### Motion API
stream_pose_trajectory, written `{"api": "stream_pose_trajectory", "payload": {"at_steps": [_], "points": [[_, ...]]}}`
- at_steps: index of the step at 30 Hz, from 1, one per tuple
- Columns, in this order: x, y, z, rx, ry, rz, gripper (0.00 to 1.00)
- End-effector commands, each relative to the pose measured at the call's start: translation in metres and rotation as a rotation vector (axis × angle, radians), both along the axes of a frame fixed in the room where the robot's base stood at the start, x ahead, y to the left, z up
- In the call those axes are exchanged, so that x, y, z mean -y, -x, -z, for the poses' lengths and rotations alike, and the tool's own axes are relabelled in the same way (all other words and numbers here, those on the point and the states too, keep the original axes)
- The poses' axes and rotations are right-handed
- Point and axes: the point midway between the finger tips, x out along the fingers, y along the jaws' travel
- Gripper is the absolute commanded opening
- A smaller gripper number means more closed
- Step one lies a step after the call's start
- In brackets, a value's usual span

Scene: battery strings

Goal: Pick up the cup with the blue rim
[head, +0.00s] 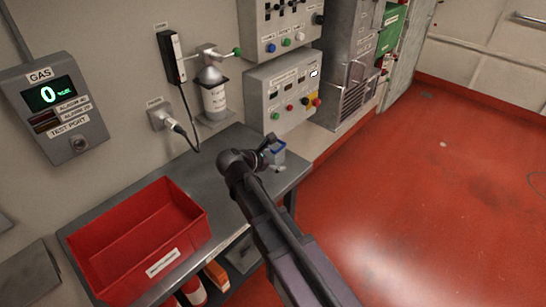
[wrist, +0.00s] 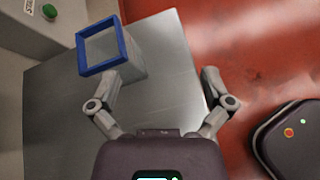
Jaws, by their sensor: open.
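The cup with the blue rim (wrist: 133,62) stands on the grey bench top, a squarish pale cup seen from above in the wrist view. In the head view the cup (head: 278,150) shows at the right end of the bench, partly hidden by my arm. My gripper (wrist: 160,76) is open and empty. Its left finger is close to the near side of the cup; whether they touch I cannot tell. Its right finger is over the bench's right edge, apart from the cup. In the head view my gripper (head: 272,160) is small and partly hidden.
A red bin (head: 190,208) stands on the bench (head: 205,165) to the left. Control panels (head: 283,92) and a bottle (head: 214,98) are on the wall behind. Bare bench lies around the cup; red floor (head: 420,190) is open to the right.

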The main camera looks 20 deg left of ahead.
Motion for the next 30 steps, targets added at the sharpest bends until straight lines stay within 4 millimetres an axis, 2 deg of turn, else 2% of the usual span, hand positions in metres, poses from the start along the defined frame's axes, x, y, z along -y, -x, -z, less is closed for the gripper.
{"api": "stream_pose_trajectory", "payload": {"at_steps": [1,3,9,13,23,30], "points": [[-0.019,0.004,-0.002,0.008,0.045,-0.051,1.00],[-0.038,0.010,-0.007,0.017,0.105,-0.109,1.00],[-0.070,0.023,-0.016,0.038,0.215,-0.207,1.00],[-0.076,0.026,-0.018,0.043,0.240,-0.228,1.00],[-0.076,0.026,-0.018,0.043,0.240,-0.229,1.00],[-0.072,0.014,-0.011,0.044,0.239,-0.227,1.00]]}}
